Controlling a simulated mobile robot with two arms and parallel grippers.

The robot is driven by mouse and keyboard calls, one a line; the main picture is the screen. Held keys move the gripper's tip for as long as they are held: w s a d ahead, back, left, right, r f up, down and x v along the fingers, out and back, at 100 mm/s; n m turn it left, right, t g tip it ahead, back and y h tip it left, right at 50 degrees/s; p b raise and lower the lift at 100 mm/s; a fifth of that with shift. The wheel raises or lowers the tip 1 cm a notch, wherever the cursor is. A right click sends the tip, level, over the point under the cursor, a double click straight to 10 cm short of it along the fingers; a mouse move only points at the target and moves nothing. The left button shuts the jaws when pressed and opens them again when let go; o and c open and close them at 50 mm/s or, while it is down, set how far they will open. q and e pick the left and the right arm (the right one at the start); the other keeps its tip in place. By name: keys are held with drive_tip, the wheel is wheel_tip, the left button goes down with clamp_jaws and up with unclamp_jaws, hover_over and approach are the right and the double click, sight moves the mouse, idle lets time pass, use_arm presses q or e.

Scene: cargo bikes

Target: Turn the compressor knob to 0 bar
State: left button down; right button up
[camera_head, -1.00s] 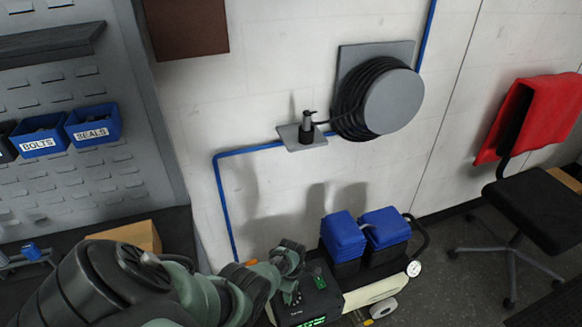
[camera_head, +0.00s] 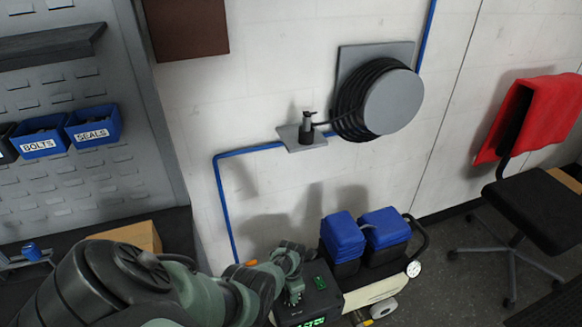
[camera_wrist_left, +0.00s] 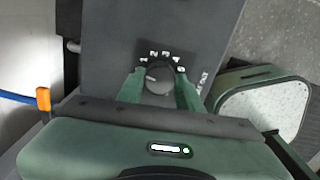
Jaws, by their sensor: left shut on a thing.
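The compressor (camera_head: 385,289) stands on the floor against the wall, with a dark control box, a lit green display (camera_head: 312,322) and a round white gauge (camera_head: 413,268). My left gripper (camera_head: 292,298) is over the left side of the box. In the left wrist view, its green fingers (camera_wrist_left: 160,88) stand on both sides of the round dark knob (camera_wrist_left: 160,76) and are shut on it. White scale numbers show above the knob. The knob's light pointer mark points left, below the 1. The left finger hides part of the dial. The display digits are too blurred to read surely. My right gripper is not in view.
Two blue-topped blocks (camera_head: 363,235) sit on the compressor beside the arm. A hose reel (camera_head: 388,100) and a blue pipe (camera_head: 222,196) are on the wall. A black chair (camera_head: 537,207) with a red cloth stands at right. Open floor lies between.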

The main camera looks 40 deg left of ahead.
use_arm(q)
drive_tip(key=shift+n, duration=0.6)
drive_tip(key=c, duration=0.9)
unclamp_jaws()
drive_tip(key=shift+c, duration=0.2)
wheel_tip(320, 180, up, 8)
drive_tip(key=p, duration=0.4)
drive_tip(key=shift+f+p, duration=0.1)
drive_tip(key=shift+p, duration=0.25)
